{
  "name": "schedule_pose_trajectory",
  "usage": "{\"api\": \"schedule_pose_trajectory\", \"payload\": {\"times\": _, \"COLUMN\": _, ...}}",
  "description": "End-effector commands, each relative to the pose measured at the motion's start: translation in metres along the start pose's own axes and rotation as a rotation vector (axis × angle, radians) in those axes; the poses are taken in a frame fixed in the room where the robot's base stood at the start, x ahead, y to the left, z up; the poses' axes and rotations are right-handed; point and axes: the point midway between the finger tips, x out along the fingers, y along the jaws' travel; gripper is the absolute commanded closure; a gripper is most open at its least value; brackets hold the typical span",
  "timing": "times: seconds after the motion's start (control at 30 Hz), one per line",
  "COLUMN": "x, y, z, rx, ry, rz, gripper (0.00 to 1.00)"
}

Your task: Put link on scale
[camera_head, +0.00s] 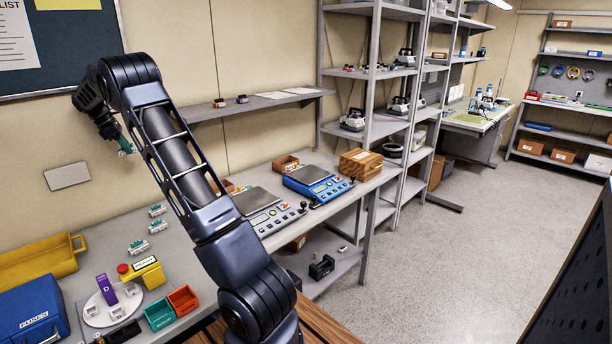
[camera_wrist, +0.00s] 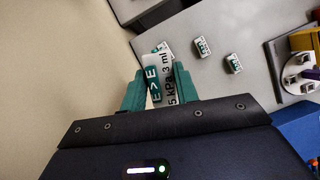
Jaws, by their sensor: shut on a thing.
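My gripper (camera_head: 124,145) is raised above the back of the bench, near the wall at the left. In the wrist view its green fingers (camera_wrist: 158,88) are shut on a white and green link (camera_wrist: 155,72) labelled "E>E" and "5 kPa 3 ml". The link is clear of the bench. Two weighing devices with flat plates stand to the right on the bench: a grey one (camera_head: 275,218), partly hidden by my arm, and a blue one (camera_head: 318,184). I cannot tell which is the task's scale. Similar links (camera_head: 157,226) stand on the bench below my gripper.
A yellow tray (camera_head: 40,262), a blue fuse case (camera_head: 32,312), a round white plate (camera_head: 100,312), and green (camera_head: 160,313) and orange (camera_head: 183,299) bins fill the bench's near left. A wall shelf (camera_head: 258,103) runs above the scales. A wooden box (camera_head: 361,164) stands right of the blue device.

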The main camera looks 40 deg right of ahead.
Motion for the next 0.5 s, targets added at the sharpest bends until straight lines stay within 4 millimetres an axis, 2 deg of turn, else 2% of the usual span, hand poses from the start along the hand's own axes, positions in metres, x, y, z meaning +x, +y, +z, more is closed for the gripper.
{"api": "schedule_pose_trajectory", "payload": {"times": 0.03, "x": -0.006, "y": 0.001, "z": 0.024, "rx": 0.022, "ry": 0.000, "rz": -0.007, "gripper": 0.93}}
{"api": "schedule_pose_trajectory", "payload": {"times": 0.1, "x": -0.012, "y": 0.002, "z": 0.054, "rx": 0.050, "ry": 0.000, "rz": -0.018, "gripper": 0.93}}
{"api": "schedule_pose_trajectory", "payload": {"times": 0.3, "x": -0.029, "y": -0.004, "z": 0.138, "rx": 0.123, "ry": 0.007, "rz": -0.051, "gripper": 0.93}}
{"api": "schedule_pose_trajectory", "payload": {"times": 0.5, "x": -0.045, "y": -0.016, "z": 0.211, "rx": 0.188, "ry": 0.020, "rz": -0.079, "gripper": 0.93}}
